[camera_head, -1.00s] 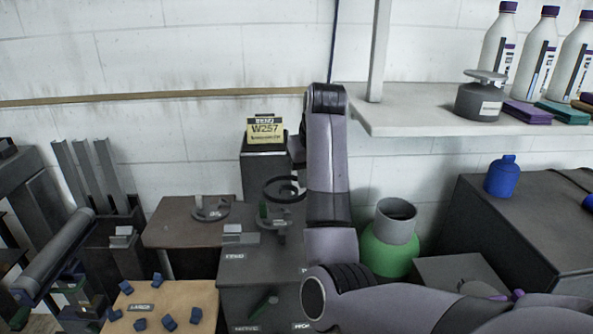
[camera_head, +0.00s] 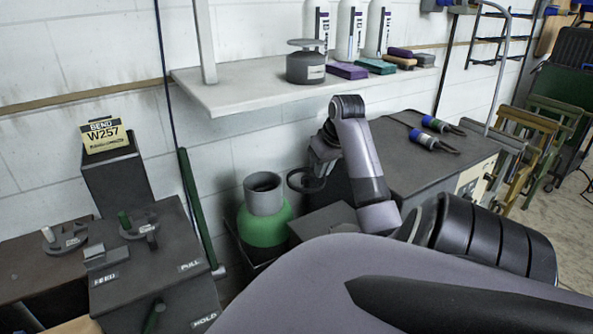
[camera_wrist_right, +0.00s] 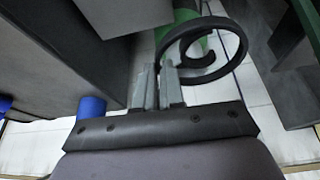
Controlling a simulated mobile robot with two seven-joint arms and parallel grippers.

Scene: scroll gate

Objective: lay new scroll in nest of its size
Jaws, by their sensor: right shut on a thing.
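A dark scroll, curled into a ring (camera_head: 292,184), is in my right gripper (camera_head: 318,168) in the head view, in the air to the right of the green bottle. In the right wrist view the scroll (camera_wrist_right: 242,50) shows as a large open curl with a smaller inner hook. My right gripper (camera_wrist_right: 159,80) is shut on its near end between two grey fingers. My left gripper is not in view. I cannot make out any nest for the scroll in these views.
A green bottle with a grey collar (camera_head: 264,229) stands below and left of the scroll. A dark bench (camera_head: 405,165) with blue-handled tools lies behind at right. The bending machine (camera_head: 160,255) with its W257 sign (camera_head: 104,138) is at left. A shelf (camera_head: 230,93) overhangs.

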